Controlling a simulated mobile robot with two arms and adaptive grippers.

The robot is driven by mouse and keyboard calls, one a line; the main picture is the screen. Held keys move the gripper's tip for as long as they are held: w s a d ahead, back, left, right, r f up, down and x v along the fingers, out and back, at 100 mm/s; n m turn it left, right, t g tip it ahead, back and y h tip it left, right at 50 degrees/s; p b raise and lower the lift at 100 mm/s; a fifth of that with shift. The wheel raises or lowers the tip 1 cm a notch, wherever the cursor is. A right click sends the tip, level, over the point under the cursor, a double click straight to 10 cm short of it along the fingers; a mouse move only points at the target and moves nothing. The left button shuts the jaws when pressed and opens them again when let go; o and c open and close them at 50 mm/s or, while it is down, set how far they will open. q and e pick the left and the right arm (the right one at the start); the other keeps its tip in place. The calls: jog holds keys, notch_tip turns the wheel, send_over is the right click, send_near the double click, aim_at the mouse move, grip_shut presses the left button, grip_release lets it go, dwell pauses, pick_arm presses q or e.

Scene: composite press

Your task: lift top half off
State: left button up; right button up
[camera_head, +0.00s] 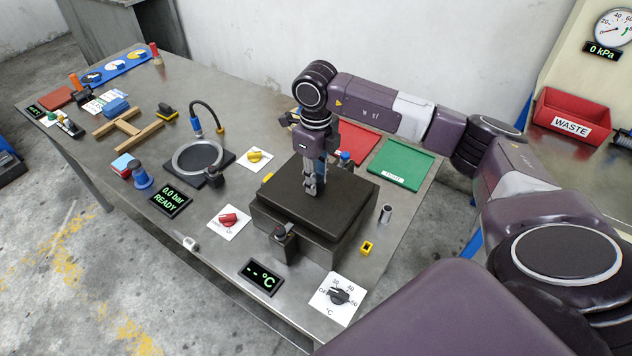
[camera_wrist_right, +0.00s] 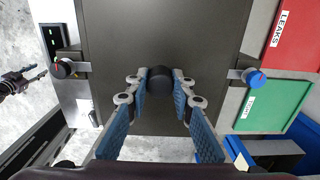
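The dark square mould's top half (camera_head: 345,204) sits on its lower half (camera_head: 303,241) at the right of the bench, with no clear gap. Its flat top fills the middle of the right wrist view (camera_wrist_right: 210,40). A short black knob (camera_wrist_right: 159,80) stands on that top. My right gripper (camera_head: 313,187) points down at the top; in the right wrist view its blue-padded fingers (camera_wrist_right: 162,92) close on the knob from both sides.
Clamps with knobs stand at two opposite sides of the mould (camera_wrist_right: 62,68) (camera_wrist_right: 253,77). A green tray (camera_head: 402,165) and a red tray (camera_head: 357,145) lie behind it. A temperature display (camera_head: 261,278) and dial (camera_head: 338,296) lie in front. A small metal cylinder (camera_head: 386,214) stands right.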

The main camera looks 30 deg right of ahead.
jog(key=shift+f, duration=0.1)
grip_shut()
jog(key=shift+w+r, duration=0.1)
jog(key=shift+r, duration=0.1)
jog(key=shift+r, duration=0.1)
jog(key=shift+r+p, duration=1.7)
jog(key=shift+r, duration=0.85)
jog(key=shift+f, duration=0.1)
